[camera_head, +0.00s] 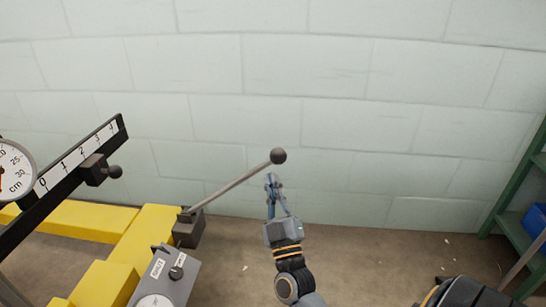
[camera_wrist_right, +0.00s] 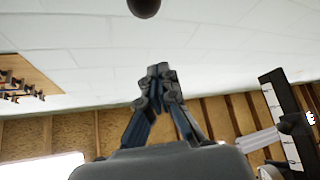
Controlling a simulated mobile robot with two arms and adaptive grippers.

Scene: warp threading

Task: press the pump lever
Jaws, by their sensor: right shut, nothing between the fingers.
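The pump lever (camera_head: 232,182) is a thin grey rod that slopes up to the right from a dark block (camera_head: 188,230) and ends in a dark ball knob (camera_head: 278,156). My right gripper (camera_head: 272,179) is shut and empty, its fingertips just below the knob in the head view. In the right wrist view the closed fingertips (camera_wrist_right: 159,72) show mid-frame, and the knob (camera_wrist_right: 144,6) is cut off by the top edge, apart from them in the picture. Whether they touch the lever I cannot tell. My left gripper is not in view.
A yellow frame (camera_head: 145,238) carries the lever block and a grey control box (camera_head: 166,277). A dark scale bar (camera_head: 70,172) with a small knob and a round gauge (camera_head: 14,170) stand at left. Green shelving (camera_head: 512,185) is at right. Floor between is mostly clear before a pale block wall.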

